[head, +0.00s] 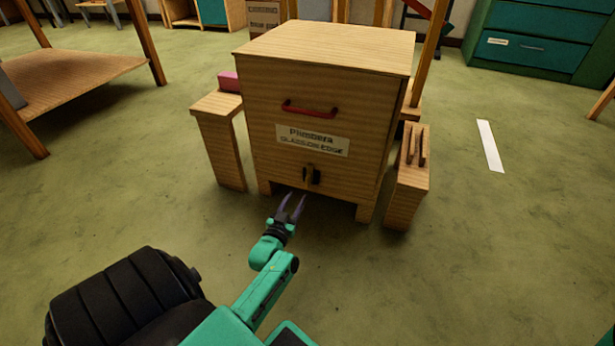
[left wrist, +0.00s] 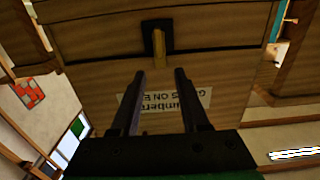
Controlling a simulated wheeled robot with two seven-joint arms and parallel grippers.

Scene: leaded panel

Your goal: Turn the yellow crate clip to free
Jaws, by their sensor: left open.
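The yellow clip (head: 310,172) is a small upright bar on a dark mount, low on the front of a wooden crate (head: 365,130). In the left wrist view the clip (left wrist: 158,46) is ahead of my fingers, near the top middle, against its black plate (left wrist: 146,27). My left gripper (head: 292,202) is open and empty, just in front of and below the clip in the head view. In the left wrist view a gap shows between its fingertips (left wrist: 160,75) and the clip. My right gripper is not in view.
A red handle (head: 309,109) and a white label (head: 312,140) are above the clip on the crate front. Floor in front is open.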

